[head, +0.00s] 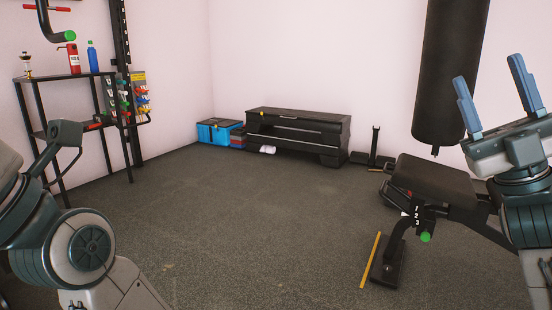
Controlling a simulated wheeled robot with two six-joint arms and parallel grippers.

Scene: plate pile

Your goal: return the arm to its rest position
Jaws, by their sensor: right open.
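My right gripper (488,70) is raised at the right edge in the head view. Its two blue fingers point up and stand wide apart, with nothing between them. Behind it hangs a black punching bag, and the gripper appears apart from it. My left arm shows at the lower left, bent, with its grey links and a round joint in view. The left gripper itself does not show. No plates are in view.
A padded weight bench (435,183) stands at the right, below the punching bag (447,60). A black storage bench (297,128) and a blue box (214,131) stand along the back wall. A metal shelf (62,79) stands left. The middle floor (240,220) is clear.

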